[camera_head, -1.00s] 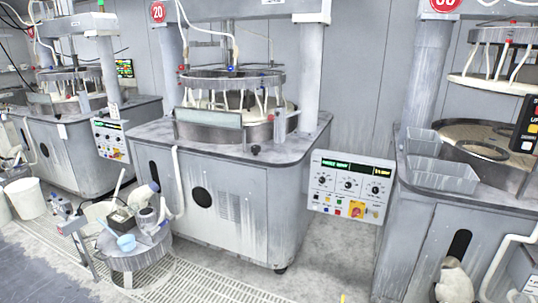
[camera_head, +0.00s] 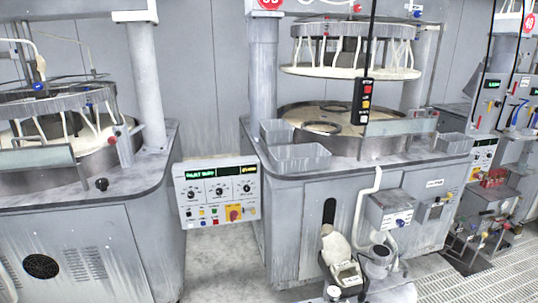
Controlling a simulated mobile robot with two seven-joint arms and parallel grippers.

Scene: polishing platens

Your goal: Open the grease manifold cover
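I cannot tell for certain which part is the grease manifold cover. A grey box (camera_head: 388,211) with a blue-and-white knob is fixed to the front of the right polishing machine (camera_head: 290,210). A smaller grey box (camera_head: 436,208) sits to its right, below a small white label (camera_head: 435,183). Both boxes look shut, and their markings are too small to read. Neither of my grippers shows in the head view.
A control panel (camera_head: 216,191) stands between two machines. A black pendant (camera_head: 362,101) hangs before the raised upper plate. Clear trays (camera_head: 300,157) sit on the machine's edge. A small stand with containers (camera_head: 378,262) is on the floor in front. Floor grating (camera_head: 440,287) lies at lower right.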

